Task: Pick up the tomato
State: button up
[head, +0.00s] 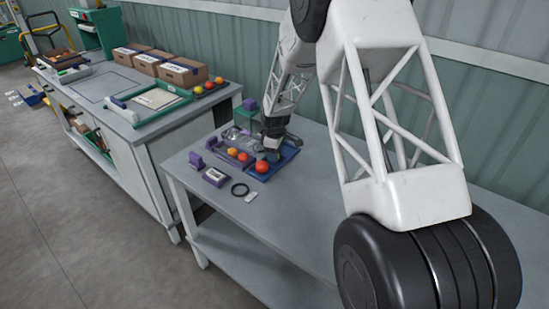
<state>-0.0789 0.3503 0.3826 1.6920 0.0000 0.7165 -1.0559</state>
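A red tomato (262,167) sits at the front of a blue tray (288,161) on the near grey table. Two smaller orange-red tomatoes (233,152) and (243,157) lie just left of it, in or at a purple tray (222,162). My gripper (271,150) is over the blue tray, close behind the red tomato. The fingertips are small and dark here, so I cannot tell their opening or whether they touch anything. My arm hides part of the tray's back.
A purple block (196,160), a labelled purple box (215,177), a black ring (240,190) and a small white card (251,197) lie around the trays. Green boxes (244,116) stand behind. The near table (290,225) is bare in front. Another bench (135,128) holds cartons and several tomatoes.

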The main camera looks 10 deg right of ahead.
jog(key=shift+r, duration=0.1)
jog(key=shift+c, duration=0.3)
jog(key=shift+r, duration=0.7)
notch_tip(320, 180, up, 2)
jog(key=shift+r, duration=0.1)
jog(key=s, duration=1)
jog(key=s+d+r, duration=0.1)
jog(key=s, duration=0.5)
jog(key=shift+d+r, duration=0.1)
jog(key=shift+w, duration=0.15)
jog(key=w+a+r+n, duration=0.2)
jog(key=w+a+n, duration=0.5)
jog(key=w+a, duration=0.3)
jog(key=w+a+r+n, duration=0.2)
jog(key=w+a+n, duration=0.5)
jog(key=w+a, duration=0.4)
jog(key=shift+w, duration=1.25)
